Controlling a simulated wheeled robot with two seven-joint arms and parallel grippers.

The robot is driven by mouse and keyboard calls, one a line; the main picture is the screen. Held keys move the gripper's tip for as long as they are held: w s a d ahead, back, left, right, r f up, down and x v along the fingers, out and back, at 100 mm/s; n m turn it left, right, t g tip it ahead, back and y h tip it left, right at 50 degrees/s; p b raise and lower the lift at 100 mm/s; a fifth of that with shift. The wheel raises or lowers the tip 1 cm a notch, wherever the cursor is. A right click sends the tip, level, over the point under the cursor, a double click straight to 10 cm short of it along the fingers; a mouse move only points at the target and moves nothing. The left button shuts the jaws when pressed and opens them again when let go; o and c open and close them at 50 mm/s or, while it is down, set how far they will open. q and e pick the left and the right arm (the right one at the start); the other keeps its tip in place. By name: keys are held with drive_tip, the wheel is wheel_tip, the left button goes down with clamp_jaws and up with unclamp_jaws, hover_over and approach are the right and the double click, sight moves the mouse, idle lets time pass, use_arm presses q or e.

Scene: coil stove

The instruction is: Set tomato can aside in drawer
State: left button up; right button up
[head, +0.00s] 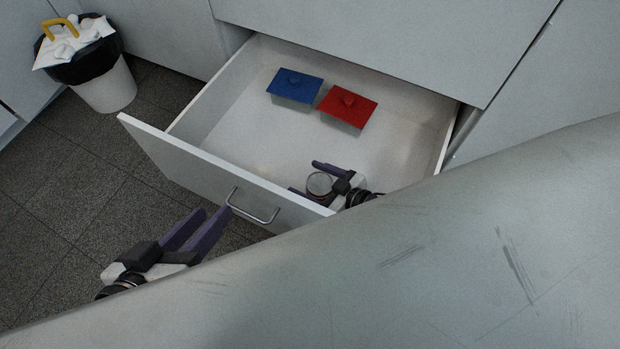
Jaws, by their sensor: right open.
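The tomato can (319,184) shows its round metal top in the head view, inside the open drawer (225,130) near its front right. My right gripper (308,178) is open, with one purple finger on each side of the can. I cannot tell whether the fingers touch it, and the can's lower part is hidden. My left gripper (214,212) is outside the drawer, in front of its front panel and left of the handle (252,208). Its two fingers are apart and nothing shows between them.
A blue lidded item (294,86) and a red lidded item (347,106) lie at the back of the drawer. The drawer's left and middle floor is clear. A white bin (106,88) with a black liner stands at upper left. A large grey surface (420,265) hides the lower right.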

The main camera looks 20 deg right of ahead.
sight(324, 186)
drive_tip(key=shift+s+d+r, duration=0.15)
drive_tip(key=shift+s+r, duration=0.1)
drive_tip(key=shift+r, duration=0.05)
use_arm(q)
drive_tip(key=f+p, duration=0.1)
drive_tip(key=a+f+y+p, duration=0.1)
drive_tip(key=a+f+g+p, duration=0.1)
drive_tip(key=shift+s+y+p, duration=0.25)
drive_tip(key=shift+y+p, duration=0.15)
use_arm(e)
drive_tip(key=v, duration=0.6)
drive_tip(key=shift+s+d+r, duration=0.1)
drive_tip(key=shift+s+d, duration=0.05)
drive_tip(key=shift+s, duration=0.2)
